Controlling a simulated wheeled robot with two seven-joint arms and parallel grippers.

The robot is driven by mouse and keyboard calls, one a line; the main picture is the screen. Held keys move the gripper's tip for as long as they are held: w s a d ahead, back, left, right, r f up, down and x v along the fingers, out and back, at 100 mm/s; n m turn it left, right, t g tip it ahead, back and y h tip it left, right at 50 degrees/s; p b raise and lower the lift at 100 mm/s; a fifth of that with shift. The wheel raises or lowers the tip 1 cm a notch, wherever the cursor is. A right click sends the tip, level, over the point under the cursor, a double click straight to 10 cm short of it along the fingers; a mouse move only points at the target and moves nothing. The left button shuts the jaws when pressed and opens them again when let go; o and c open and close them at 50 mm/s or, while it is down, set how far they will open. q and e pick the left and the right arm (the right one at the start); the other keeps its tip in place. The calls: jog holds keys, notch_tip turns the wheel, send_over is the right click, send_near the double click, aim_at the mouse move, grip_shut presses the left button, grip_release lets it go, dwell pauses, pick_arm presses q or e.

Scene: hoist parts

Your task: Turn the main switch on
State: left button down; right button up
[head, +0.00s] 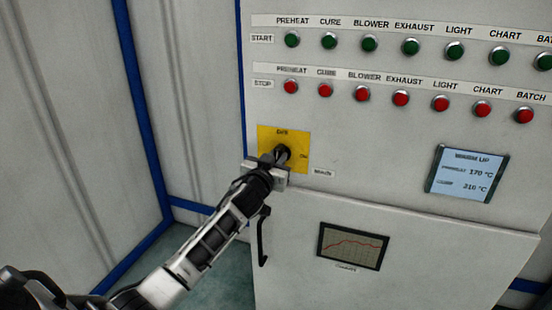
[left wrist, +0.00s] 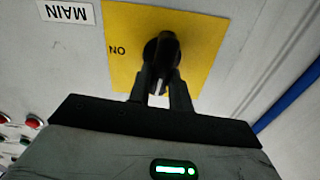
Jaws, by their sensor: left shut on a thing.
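The main switch is a black rotary knob (left wrist: 160,55) on a yellow plate (head: 298,140) on the panel's left side. The plate reads "ON" at its right edge in the head view, and a small "MAIN" label sits beside it. My left gripper (head: 279,160) is at the plate, its fingers shut on the knob. In the left wrist view the two fingers (left wrist: 161,88) hold the knob from both sides, and a pale mark on the knob shows between them. In the head view the gripper hides part of the knob. My right gripper is not in view.
Rows of green start buttons (head: 369,44) and red stop buttons (head: 362,94) sit above the plate. A display (head: 465,173) is at the right. Below are a black door handle (head: 263,237) and a chart screen (head: 352,245). A wall with blue trim stands at the left.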

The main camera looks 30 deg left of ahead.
pick_arm(q)
jog(key=m, duration=0.4)
jog(key=shift+d, duration=0.2)
jog(key=shift+w+d+f+m+p, duration=0.1)
jog(key=shift+f+m+p, duration=0.1)
jog(key=shift+m, duration=1.95)
jog(key=shift+d+f+m+p, duration=0.1)
jog(key=shift+f+m+p, duration=0.1)
jog(key=shift+m, duration=1.9)
jog(key=shift+w+d+f+m+p, duration=0.1)
jog(key=shift+f+m+p, duration=0.1)
jog(key=shift+m, duration=1.95)
jog(key=shift+s, duration=0.1)
jog(key=c, duration=1.3)
grip_release()
